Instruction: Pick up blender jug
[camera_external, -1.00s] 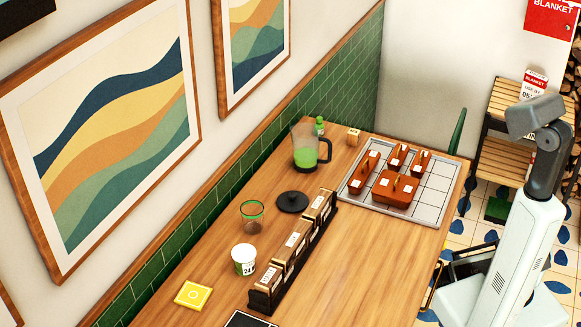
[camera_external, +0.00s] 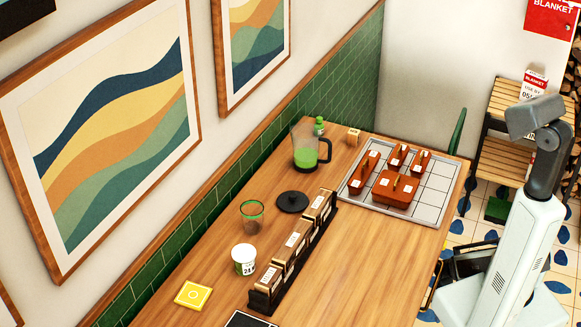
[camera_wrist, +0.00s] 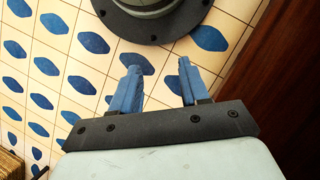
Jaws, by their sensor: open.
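The blender jug (camera_external: 305,158) stands upright at the back of the wooden table in the external view. It is clear, with green liquid inside and a dark handle on its right side. A round black lid (camera_external: 292,202) lies on the table in front of it. My gripper (camera_wrist: 157,75) shows in the wrist view with its two blue fingers apart and nothing between them. It is over the patterned floor, away from the jug. In the external view the gripper itself cannot be made out.
A metal tray (camera_external: 431,208) with several brown blocks is right of the jug. A black rack (camera_external: 265,298) of boxes runs along the middle. A green-rimmed glass (camera_external: 252,216), white cup (camera_external: 244,259), yellow square (camera_external: 193,295), small green bottle (camera_external: 319,125) and wooden cube (camera_external: 353,137) also stand around.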

